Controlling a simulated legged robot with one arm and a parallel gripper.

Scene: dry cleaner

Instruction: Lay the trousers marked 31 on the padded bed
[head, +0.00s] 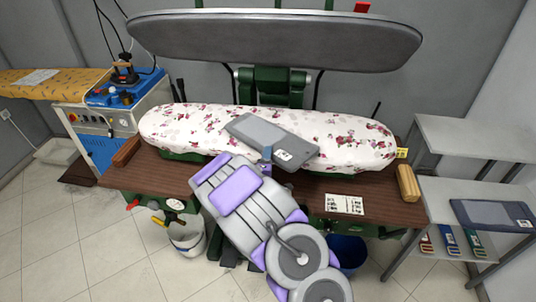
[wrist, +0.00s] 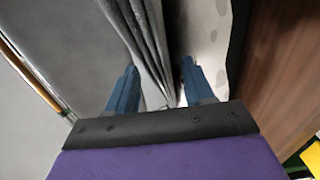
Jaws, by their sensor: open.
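Folded grey trousers (head: 258,131) lie flat and slantwise on the padded bed (head: 170,128), which has a white floral cover. A white tag (head: 284,155) sits at their near right end; its number is too small to read. My gripper (head: 267,154) is at the near edge of the trousers, partly hidden by my arm. In the wrist view my gripper (wrist: 160,64) has its blue fingers apart. The layered edge of the trousers (wrist: 148,40) shows between them, with the bed cover (wrist: 205,30) to the right.
The grey upper press head (head: 275,38) is raised above the bed. Another folded dark blue garment (head: 490,213) with a tag lies on the right-hand shelf. A printed card (head: 344,204) lies on the brown table (head: 385,204). A white bucket (head: 187,238) and a blue one (head: 347,250) stand below.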

